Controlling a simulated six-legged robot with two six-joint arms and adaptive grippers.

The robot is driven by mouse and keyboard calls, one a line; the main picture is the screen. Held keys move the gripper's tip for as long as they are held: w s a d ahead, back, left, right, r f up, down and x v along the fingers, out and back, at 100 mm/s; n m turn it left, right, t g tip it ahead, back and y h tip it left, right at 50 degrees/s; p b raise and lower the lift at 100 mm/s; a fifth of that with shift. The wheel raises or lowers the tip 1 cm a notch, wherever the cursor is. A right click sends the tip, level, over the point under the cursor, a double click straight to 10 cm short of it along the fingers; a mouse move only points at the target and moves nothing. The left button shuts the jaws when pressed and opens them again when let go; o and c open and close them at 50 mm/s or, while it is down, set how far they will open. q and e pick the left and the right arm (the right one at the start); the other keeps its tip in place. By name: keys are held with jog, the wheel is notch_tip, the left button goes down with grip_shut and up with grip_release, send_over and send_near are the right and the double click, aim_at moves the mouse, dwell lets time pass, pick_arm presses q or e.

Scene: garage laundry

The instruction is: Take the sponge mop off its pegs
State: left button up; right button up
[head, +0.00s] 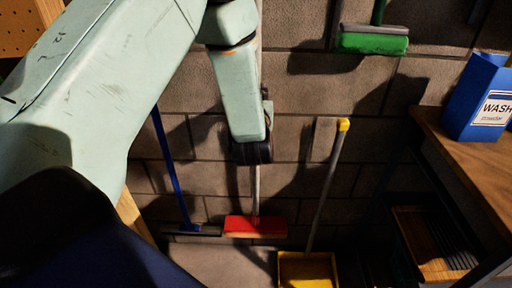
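A tool with a flat red head (255,226) and a pale strip along its lower edge hangs upright against the block wall; it looks like the sponge mop. Its thin light handle (257,182) runs up behind my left arm. The pegs are not visible. My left gripper (253,152) is in front of that handle, above the red head. Its fingers are dark and largely hidden by my arm, so whether they are closed on the handle cannot be told. My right gripper is out of view.
A blue-handled squeegee (172,165) hangs at left. A yellow dustpan (308,270) with a long handle is at right. A green-headed tool (373,40) hangs higher. A blue wash box (478,98) stands on the wooden bench (468,160) at right.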

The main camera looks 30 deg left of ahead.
pick_arm(q)
jog(key=shift+d, duration=0.15)
grip_shut()
jog(key=shift+r, duration=0.15)
jog(key=shift+w+r, duration=0.1)
jog(key=shift+r, duration=0.05)
